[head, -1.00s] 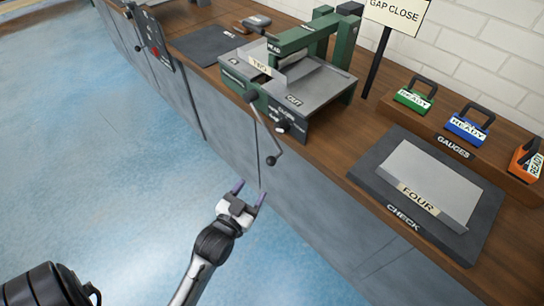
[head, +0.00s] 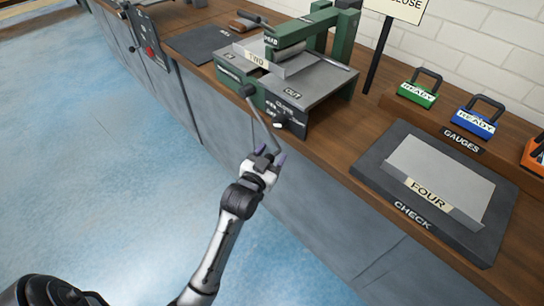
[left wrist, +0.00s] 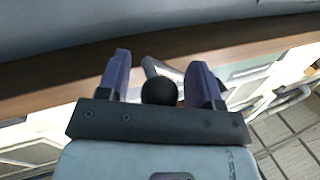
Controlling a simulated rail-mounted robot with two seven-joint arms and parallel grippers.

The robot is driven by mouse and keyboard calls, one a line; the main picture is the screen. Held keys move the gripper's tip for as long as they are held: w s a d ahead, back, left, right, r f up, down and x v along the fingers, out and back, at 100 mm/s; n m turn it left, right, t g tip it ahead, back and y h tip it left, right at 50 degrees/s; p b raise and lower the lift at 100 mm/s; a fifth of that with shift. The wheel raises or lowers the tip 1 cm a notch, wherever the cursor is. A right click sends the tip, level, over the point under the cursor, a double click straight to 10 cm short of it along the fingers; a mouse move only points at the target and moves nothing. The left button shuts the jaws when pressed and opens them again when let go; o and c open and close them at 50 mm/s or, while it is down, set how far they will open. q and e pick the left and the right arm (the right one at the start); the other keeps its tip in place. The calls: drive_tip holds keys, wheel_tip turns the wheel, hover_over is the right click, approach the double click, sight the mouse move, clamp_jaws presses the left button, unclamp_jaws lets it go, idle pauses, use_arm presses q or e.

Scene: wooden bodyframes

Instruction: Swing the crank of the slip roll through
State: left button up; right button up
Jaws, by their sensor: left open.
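The slip roll (head: 286,75) is a green and grey machine on the wooden bench, with a sheet marked TWO (head: 256,57) on it. Its crank (head: 256,117) hangs from the front, a grey bar with a dark knob at its lower end. My left gripper (head: 268,159) is at the lower end of the crank. In the left wrist view, the dark round knob (left wrist: 159,91) sits between the two open purple fingers of my left gripper (left wrist: 163,80), with a gap visible on each side. My right gripper is not in view.
A grey CHECK plate (head: 376,166) with a sheet marked FOUR (head: 440,176) lies to the right. Green (head: 419,90) and blue (head: 477,119) READY gauges stand behind it. A sign on a post (head: 378,55) rises behind the slip roll. Blue floor (head: 90,150) in front is clear.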

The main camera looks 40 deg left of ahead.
use_arm(q)
drive_tip(key=shift+w+a, duration=0.1)
drive_tip(key=shift+w, duration=0.1)
clamp_jaws()
idle(0.6)
